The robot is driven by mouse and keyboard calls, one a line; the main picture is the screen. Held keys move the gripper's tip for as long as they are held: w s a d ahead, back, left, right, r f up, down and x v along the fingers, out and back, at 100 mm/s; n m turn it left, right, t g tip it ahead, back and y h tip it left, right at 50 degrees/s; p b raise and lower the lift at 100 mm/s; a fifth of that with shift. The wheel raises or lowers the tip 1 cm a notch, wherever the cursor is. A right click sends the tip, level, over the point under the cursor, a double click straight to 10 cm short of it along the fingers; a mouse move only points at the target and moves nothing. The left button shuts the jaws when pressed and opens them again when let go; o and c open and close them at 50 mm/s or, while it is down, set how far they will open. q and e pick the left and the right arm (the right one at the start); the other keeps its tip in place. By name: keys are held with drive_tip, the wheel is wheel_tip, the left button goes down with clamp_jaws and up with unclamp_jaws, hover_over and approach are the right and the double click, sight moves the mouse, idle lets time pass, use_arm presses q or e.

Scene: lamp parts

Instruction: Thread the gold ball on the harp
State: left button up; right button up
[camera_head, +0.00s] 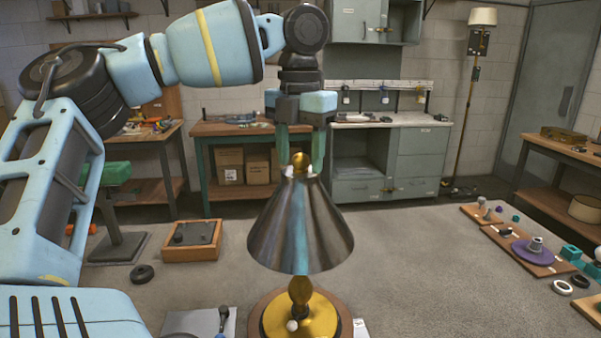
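The gold ball (300,160) sits at the top of the metal lampshade (301,228), on the lamp's centre line. The harp is hidden inside the shade, so I cannot see how the ball meets it. My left gripper (300,170) points straight down over the lamp. Its two green fingers stand on either side of the ball, with what looks like a narrow gap to it, so the gripper looks open. Its light tips are close to the top of the shade. The shade is upright over the gold lamp base (300,312). My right gripper is not in view.
A wooden tray with a dark block (193,240) and a black ring (143,273) lie left of the lamp. Boards with small parts, including a purple disc (533,255), lie at the right edge. The grey table between lamp and boards is clear.

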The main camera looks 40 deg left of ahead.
use_arm(q)
drive_tip(key=shift+r, duration=3.95)
